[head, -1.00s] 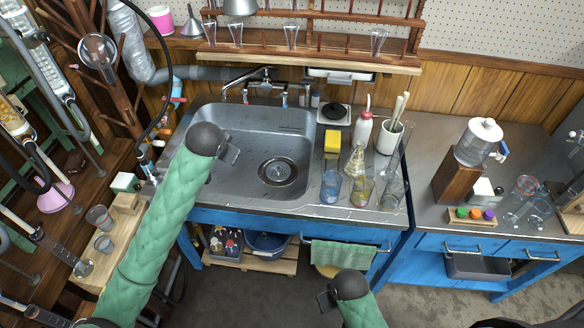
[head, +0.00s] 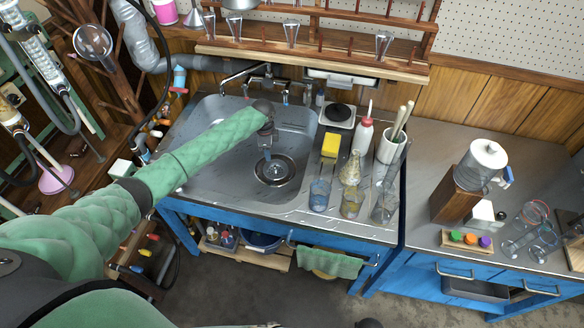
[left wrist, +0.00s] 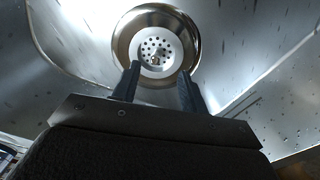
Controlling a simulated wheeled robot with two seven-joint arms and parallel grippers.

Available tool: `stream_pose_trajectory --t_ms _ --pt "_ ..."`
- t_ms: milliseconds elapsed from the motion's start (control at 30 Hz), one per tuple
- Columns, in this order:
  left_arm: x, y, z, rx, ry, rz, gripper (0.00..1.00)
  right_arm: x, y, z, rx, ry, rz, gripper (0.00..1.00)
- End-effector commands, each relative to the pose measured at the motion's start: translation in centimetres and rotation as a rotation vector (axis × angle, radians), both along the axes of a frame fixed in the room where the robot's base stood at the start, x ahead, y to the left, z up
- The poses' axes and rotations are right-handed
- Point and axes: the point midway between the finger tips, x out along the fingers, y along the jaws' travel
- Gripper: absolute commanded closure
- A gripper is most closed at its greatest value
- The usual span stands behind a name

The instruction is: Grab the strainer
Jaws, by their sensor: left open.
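The strainer (head: 275,171) is a round metal drain basket with a holed centre, set in the drain of the sink (head: 218,172). In the left wrist view the strainer (left wrist: 157,45) shows at the top centre, with a bright rim around its holes. My left gripper (head: 267,153) is over the sink, just behind the strainer in the head view. In the left wrist view my left gripper (left wrist: 159,84) has its two fingers apart with nothing between them. The fingertips overlap the strainer's lower edge, and I cannot tell whether they touch it. My right gripper is out of view.
The faucet (head: 243,70) stands behind the sink. A yellow sponge (head: 330,145), a white bottle (head: 363,136), a white cup (head: 391,145) and several glasses stand right of the sink. The wooden rack (head: 310,61) hangs above the back. The basin around the strainer is clear.

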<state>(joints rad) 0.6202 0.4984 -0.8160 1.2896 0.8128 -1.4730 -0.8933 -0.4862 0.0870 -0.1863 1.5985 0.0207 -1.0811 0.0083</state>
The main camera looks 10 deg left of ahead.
Motion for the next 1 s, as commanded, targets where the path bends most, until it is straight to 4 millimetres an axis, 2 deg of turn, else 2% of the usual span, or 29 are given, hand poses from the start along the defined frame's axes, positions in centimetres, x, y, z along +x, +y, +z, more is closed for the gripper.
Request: stream_pose_trajectory --t_ms 100,400,567,867,1000 --pt "-0.2 0.0 -0.7 -0.045 0.013 -0.117 0.57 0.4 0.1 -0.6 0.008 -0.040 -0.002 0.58" --pt "-0.1 -0.7 -0.5 -0.081 -0.017 -0.379 0.57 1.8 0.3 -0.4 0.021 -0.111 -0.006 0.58" --pt "-0.1 -0.8 -1.1 -0.081 -0.019 -0.408 0.57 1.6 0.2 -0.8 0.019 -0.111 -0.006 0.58" --pt "-0.2 -1.1 -3.3 -0.080 -0.018 -0.406 0.57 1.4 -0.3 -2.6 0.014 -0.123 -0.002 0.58" --pt "-0.3 -1.3 -4.3 -0.080 -0.017 -0.406 0.57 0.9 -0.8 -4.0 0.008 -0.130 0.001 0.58"
